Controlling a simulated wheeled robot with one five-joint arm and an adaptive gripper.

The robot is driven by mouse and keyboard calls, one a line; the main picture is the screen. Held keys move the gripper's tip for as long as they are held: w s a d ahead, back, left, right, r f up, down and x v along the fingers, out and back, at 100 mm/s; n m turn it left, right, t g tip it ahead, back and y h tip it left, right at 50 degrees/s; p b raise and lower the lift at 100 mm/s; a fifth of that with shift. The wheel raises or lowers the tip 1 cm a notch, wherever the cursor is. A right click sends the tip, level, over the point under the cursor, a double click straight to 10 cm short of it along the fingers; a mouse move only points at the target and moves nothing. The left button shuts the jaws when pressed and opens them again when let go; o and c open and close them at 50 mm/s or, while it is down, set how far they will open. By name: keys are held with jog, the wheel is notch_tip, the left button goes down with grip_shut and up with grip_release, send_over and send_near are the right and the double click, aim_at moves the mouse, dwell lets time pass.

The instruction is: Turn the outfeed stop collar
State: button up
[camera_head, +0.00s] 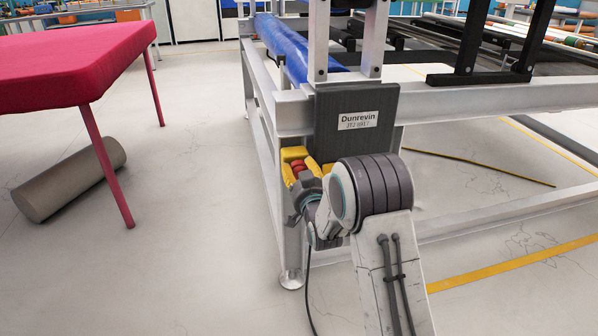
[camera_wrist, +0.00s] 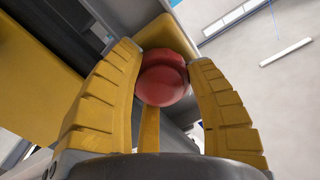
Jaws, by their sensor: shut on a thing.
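A red, rounded collar (camera_wrist: 162,80) sits in the middle of the wrist view, in front of a yellow housing (camera_wrist: 25,95). My gripper (camera_wrist: 166,72) has one yellow ridged finger on each side of the red collar, and its fingertips are shut on it. In the head view the red collar (camera_head: 298,168) shows small between the yellow parts, below the dark Dunrevin box (camera_head: 355,125) on the machine frame. My wrist and arm hide part of the area below and right of it. Which way the collar is turned cannot be told.
The grey machine frame (camera_head: 470,118) stands around the arm, with a leg close to my gripper and a low rail to the right. A blue roll (camera_head: 285,45) lies above. A red table (camera_head: 70,62) and a grey cylinder (camera_head: 70,180) are at left, with clear floor between.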

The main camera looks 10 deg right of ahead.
jog(key=shift+w+r+m, duration=0.1)
jog(key=shift+r+m, duration=0.3)
jog(key=o, duration=1.2)
jog(key=shift+f, duration=0.25)
jog(key=s, duration=1.2)
jog(key=shift+s, duration=0.1)
